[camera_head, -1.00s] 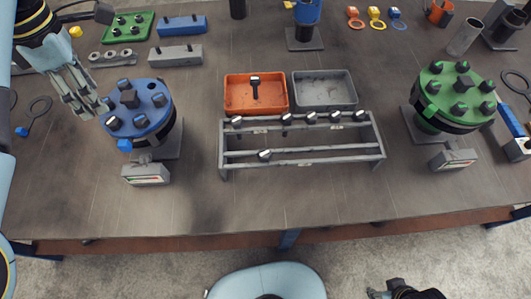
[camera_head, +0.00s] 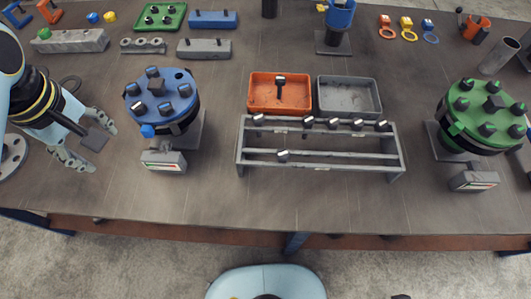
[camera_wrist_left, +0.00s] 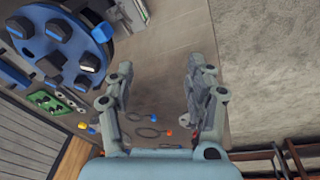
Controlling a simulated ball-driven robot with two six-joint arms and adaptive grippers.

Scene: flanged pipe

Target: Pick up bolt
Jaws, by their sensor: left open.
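Black bolts with pale heads stand in a grey rack (camera_head: 318,170): several along its back rail, such as one bolt (camera_head: 308,121), and one bolt (camera_head: 283,155) on the lower rail. Another bolt (camera_head: 280,84) is in the orange tray (camera_head: 264,108). The blue flange (camera_head: 172,94) carries several dark bolts and has one open hole; it also shows in the left wrist view (camera_wrist_left: 62,44). The green flange (camera_head: 474,128) at right also carries bolts. My left gripper (camera_head: 104,148) is open and empty, left of the blue flange. Its spread fingers show in the wrist view (camera_wrist_left: 160,78).
A box with a coloured gauge (camera_head: 164,162) stands in front of the blue flange. A grey tray (camera_head: 348,112) is beside the orange one. Blocks and a green plate (camera_head: 160,16) lie at the back left. The table front is clear.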

